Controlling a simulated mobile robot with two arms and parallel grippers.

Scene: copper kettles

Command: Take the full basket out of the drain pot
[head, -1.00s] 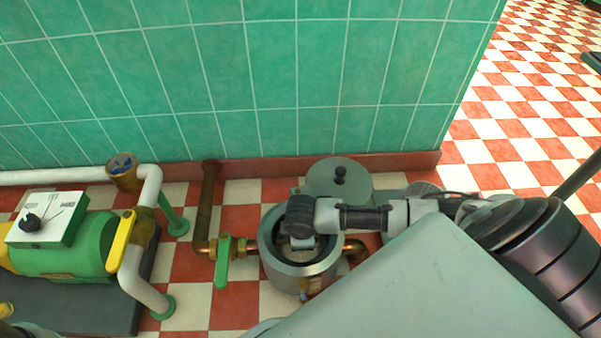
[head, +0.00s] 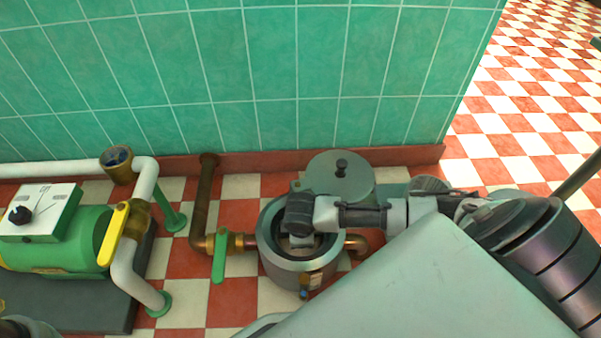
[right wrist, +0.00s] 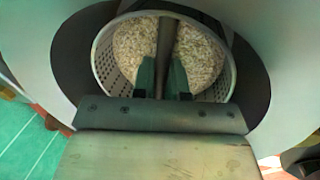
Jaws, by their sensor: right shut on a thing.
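The drain pot (head: 290,268) is a round grey metal pot on the tiled floor, beside the pipes. The basket (right wrist: 105,66) shows in the right wrist view as a perforated metal wall full of pale, grain-like stuff (right wrist: 134,48). A dark gap surrounds it inside the pot. My right gripper (right wrist: 163,75) is shut on the basket's dark handle bar (right wrist: 166,38), which crosses above the filling. In the head view my right wrist hangs over the pot and hides most of the basket; its height in the pot is hard to tell. My left gripper is not in view.
A grey lid (head: 325,181) with a black knob is just behind the pot. A green-handled valve (head: 220,258) and copper pipe join its left side. A green pump (head: 75,240) stands at left. The green tiled wall (head: 270,80) closes the back; open checkered floor lies right.

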